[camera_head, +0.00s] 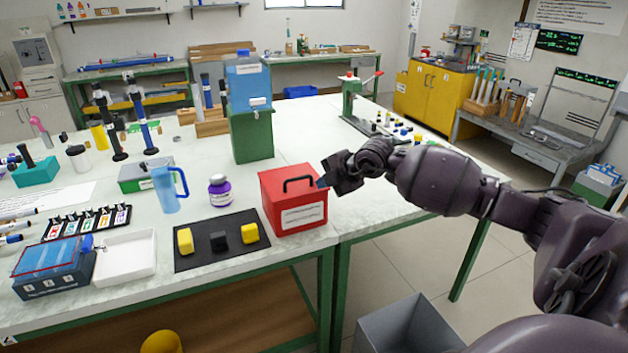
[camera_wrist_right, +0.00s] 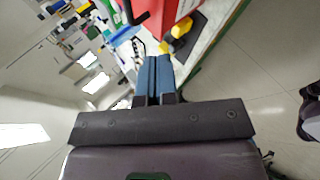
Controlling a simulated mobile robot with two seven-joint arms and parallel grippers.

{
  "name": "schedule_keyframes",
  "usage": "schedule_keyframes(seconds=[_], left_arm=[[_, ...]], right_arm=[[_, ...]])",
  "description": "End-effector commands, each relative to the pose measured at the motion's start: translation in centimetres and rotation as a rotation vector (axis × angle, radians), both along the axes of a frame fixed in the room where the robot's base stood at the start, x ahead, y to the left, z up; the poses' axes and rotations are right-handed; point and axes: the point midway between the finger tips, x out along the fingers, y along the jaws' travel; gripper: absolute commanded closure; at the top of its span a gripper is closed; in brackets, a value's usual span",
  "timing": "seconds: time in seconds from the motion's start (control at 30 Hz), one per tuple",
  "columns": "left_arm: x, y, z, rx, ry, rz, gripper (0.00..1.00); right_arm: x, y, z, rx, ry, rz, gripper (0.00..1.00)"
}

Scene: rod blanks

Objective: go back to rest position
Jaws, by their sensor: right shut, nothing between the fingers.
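My right gripper (camera_head: 323,181) is in the head view, at the end of the dark arm that comes in from the right. It is beside the right end of the red box (camera_head: 293,200) with the black handle, near the handle's height. I cannot tell whether it touches the box. In the right wrist view my gripper's two blue fingers (camera_wrist_right: 154,76) are together with nothing between them. The red box also shows at the top of the wrist view (camera_wrist_right: 168,12). My left gripper is not in either view.
A black mat (camera_head: 215,262) with yellow and black blocks lies left of the red box. A purple-labelled bottle (camera_head: 220,190), a blue jug (camera_head: 168,188) and a green press (camera_head: 352,105) stand on the table. A grey bin (camera_head: 408,325) is on the floor in front. Floor to the right is clear.

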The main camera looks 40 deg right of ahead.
Motion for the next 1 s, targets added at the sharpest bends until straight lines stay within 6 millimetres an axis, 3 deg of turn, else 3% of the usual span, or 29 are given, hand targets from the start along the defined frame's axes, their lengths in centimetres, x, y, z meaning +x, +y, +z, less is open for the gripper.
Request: schedule_keyframes(seconds=[0.3, 0.47, 0.8, 1.0], left_arm=[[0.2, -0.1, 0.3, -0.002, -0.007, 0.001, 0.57], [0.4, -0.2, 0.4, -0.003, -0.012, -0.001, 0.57], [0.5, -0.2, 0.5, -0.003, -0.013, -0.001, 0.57], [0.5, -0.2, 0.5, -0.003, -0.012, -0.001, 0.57]], right_arm=[[0.0, -0.1, 0.0, -0.010, -0.003, 0.009, 1.00], [0.4, 0.2, 0.5, -0.091, -0.067, 0.101, 1.00], [1.2, 6.6, 5.6, 0.001, -0.476, 0.371, 1.00], [0.3, 9.2, 5.4, 0.172, -0.655, 0.308, 1.00]])
